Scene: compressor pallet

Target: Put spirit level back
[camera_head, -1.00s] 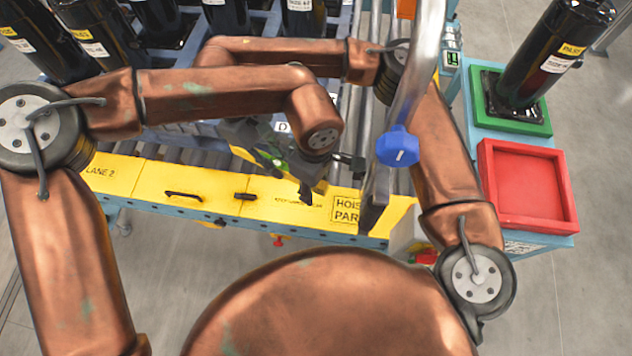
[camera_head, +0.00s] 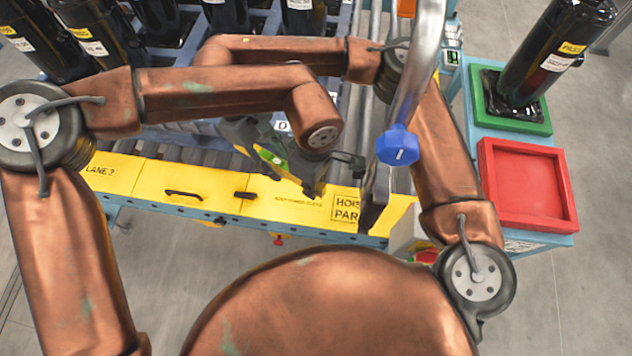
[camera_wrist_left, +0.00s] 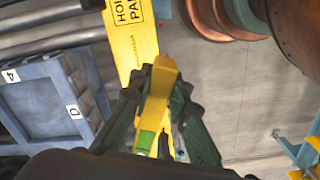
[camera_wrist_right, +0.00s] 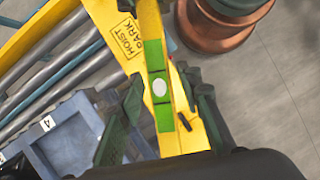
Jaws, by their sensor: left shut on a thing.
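The spirit level (camera_head: 268,157) is a yellow bar with a green middle section, held above the yellow front rail. My left gripper (camera_head: 322,182) is shut on one end of it. In the left wrist view the level (camera_wrist_left: 160,90) runs between the left fingers. My right gripper (camera_head: 243,135) is at the level's other end, partly hidden behind my left arm. In the right wrist view its fingers (camera_wrist_right: 163,92) stand apart on either side of the level (camera_wrist_right: 162,112), with gaps visible. Its green section with a pale round spot faces that camera.
The yellow rail (camera_head: 205,182), marked LANE 2 and HOIST PARK, runs below the grippers. A metal hoist tube with a blue knob (camera_head: 398,146) hangs close on the right. Black cylinders (camera_head: 155,20) stand behind. A red tray (camera_head: 528,185) and green fixture (camera_head: 545,120) are at right.

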